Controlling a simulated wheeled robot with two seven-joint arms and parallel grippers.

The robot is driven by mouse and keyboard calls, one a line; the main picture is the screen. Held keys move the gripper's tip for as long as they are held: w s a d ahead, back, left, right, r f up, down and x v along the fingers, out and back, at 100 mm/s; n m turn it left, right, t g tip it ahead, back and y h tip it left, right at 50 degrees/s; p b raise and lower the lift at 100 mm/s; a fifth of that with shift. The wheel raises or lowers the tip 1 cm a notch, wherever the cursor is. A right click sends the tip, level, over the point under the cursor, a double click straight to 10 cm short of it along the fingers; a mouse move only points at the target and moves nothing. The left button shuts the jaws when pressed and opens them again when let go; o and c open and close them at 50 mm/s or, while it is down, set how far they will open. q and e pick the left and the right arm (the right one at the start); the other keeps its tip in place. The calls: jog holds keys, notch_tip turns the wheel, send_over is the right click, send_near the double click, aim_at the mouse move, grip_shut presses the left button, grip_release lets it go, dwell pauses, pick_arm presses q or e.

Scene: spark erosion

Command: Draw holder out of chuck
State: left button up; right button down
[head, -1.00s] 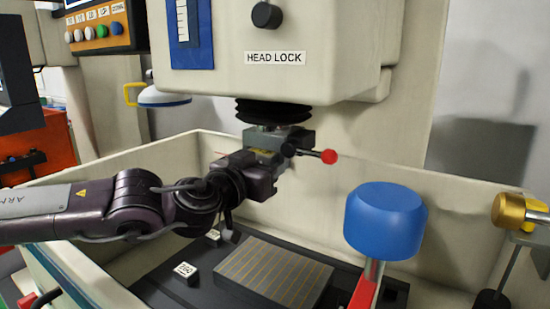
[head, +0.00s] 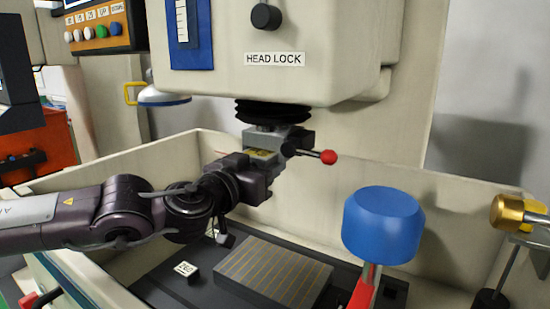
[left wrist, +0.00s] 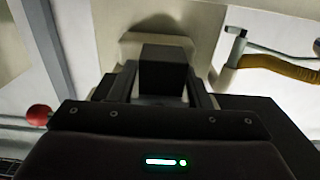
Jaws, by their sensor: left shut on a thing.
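The grey chuck (head: 294,137) hangs under the machine head, below black bellows. Its lever ends in a red knob (head: 328,157), which also shows at the left of the left wrist view (left wrist: 38,115). My left gripper (head: 266,176) is just below the chuck, reaching in from the left. In the left wrist view its fingers are shut on a dark block, the holder (left wrist: 164,75). The gripper mostly hides the holder in the head view, so I cannot tell whether it still touches the chuck. My right gripper is not in view.
Below is the tank (head: 455,180) with a striped plate (head: 274,272) and a small labelled block (head: 186,270). A blue knob (head: 383,225) stands at front right. A brass-coloured fitting (head: 518,212) is at the far right. The machine head (head: 330,75) is close overhead.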

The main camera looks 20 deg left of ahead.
pick_arm(q)
jog(key=shift+s+a+r, duration=0.1)
jog(key=shift+s, duration=0.95)
jog(key=shift+s+a+p, duration=0.25)
jog(key=shift+s+p, duration=0.1)
jog(key=shift+s, duration=0.15)
jog(key=s+b, duration=0.6)
jog(key=b, duration=0.1)
jog(key=shift+s+a, duration=0.3)
jog(key=shift+s, duration=0.05)
dwell(0.8)
dwell(0.4)
